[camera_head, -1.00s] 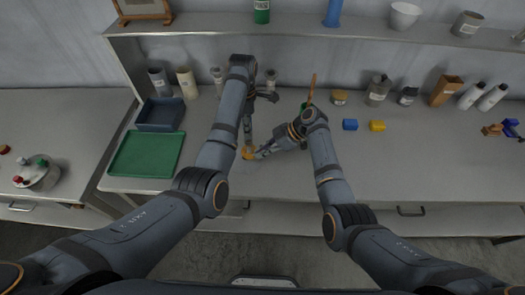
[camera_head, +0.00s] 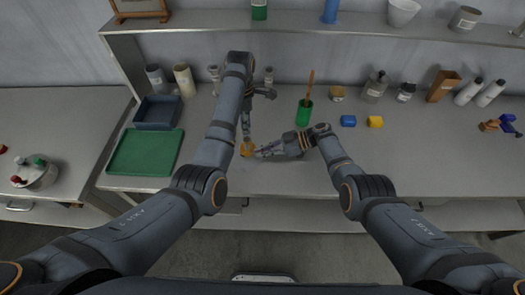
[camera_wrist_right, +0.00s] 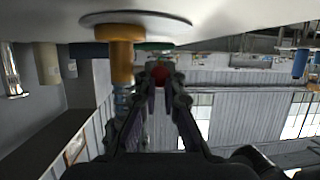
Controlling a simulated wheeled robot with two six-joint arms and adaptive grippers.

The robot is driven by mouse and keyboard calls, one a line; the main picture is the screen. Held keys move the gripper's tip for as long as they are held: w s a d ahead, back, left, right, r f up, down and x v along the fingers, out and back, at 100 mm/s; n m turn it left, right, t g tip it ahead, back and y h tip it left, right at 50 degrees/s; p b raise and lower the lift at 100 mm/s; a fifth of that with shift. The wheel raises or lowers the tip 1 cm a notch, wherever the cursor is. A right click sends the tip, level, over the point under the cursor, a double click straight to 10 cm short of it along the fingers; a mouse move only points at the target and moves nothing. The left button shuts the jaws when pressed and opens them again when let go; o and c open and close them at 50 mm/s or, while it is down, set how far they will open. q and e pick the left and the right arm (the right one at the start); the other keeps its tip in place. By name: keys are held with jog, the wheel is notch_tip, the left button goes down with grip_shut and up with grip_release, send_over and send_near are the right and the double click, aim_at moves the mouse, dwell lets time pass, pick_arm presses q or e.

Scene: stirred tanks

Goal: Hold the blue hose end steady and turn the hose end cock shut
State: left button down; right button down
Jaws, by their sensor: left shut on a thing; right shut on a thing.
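A small orange fitting (camera_head: 247,149) stands near the front of the bench. In the right wrist view it is an orange cylinder (camera_wrist_right: 122,62) against a grey disc on the bench, which is upside down there. My left gripper (camera_head: 246,138) reaches down from above and is shut at this fitting. My right gripper (camera_head: 259,153) lies low, nearly level, and meets it from the right. In the right wrist view a small red piece (camera_wrist_right: 160,73) sits between the tips of my right gripper (camera_wrist_right: 165,80), perhaps the cock's handle. No blue hose can be told apart; the fingers hide the joint.
A green tray (camera_head: 145,153) and a dark blue bin (camera_head: 158,113) stand to the left. A green cup (camera_head: 304,114) with a brown stick, a blue block (camera_head: 348,121) and a yellow block (camera_head: 375,122) stand behind right. The bench front right is clear.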

jog(key=c, duration=1.5)
grip_release()
jog(key=v, duration=1.2)
